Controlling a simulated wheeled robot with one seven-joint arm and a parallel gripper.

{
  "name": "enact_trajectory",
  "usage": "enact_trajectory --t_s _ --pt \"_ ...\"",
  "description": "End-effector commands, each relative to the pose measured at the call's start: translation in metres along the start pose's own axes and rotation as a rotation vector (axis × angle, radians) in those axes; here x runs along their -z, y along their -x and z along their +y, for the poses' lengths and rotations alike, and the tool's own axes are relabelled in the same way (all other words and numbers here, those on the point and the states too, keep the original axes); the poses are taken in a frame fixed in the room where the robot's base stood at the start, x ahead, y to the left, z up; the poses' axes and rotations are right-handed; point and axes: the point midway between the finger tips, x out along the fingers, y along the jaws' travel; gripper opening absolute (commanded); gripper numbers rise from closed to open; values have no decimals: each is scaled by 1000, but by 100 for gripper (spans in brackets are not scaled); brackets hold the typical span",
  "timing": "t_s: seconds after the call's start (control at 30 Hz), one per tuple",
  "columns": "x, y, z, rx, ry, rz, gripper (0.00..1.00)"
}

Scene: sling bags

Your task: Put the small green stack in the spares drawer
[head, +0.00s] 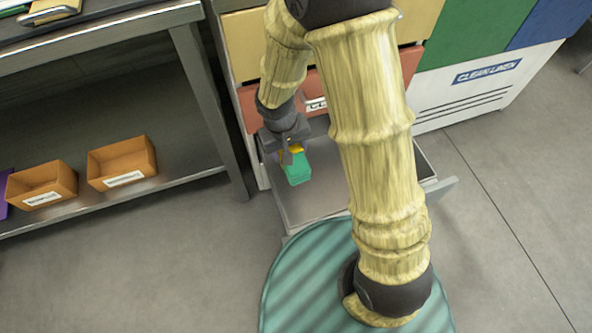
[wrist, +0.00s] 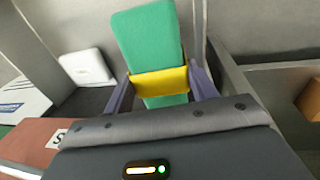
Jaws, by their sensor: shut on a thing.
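My gripper (head: 289,150) is shut on the small green stack (head: 297,170), which has a yellow band around it. In the wrist view the stack (wrist: 150,45) stands out between my two fingers, which press on it at the band. In the head view the stack appears over an open grey drawer (head: 305,208) low in the cabinet; its exact height above the drawer floor is hard to tell. My arm hides the drawer's right part. I cannot read a label on this drawer.
A red drawer front (head: 258,112) with a partly hidden label is just above the open drawer. A white object (wrist: 86,67) lies left of the stack in the wrist view. A metal shelf (head: 120,190) with cardboard boxes stands left; a white linen bin (head: 490,85) stands right.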

Motion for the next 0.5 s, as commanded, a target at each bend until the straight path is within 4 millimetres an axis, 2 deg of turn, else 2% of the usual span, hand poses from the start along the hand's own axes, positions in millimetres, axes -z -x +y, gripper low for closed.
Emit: enact_trajectory --t_s 0.13,0.2,0.5 --pt "-1 -4 20 0 -5 0 16" --pt "-2 -21 14 -1 2 -3 16" --pt "-4 -71 7 -1 2 -2 16"
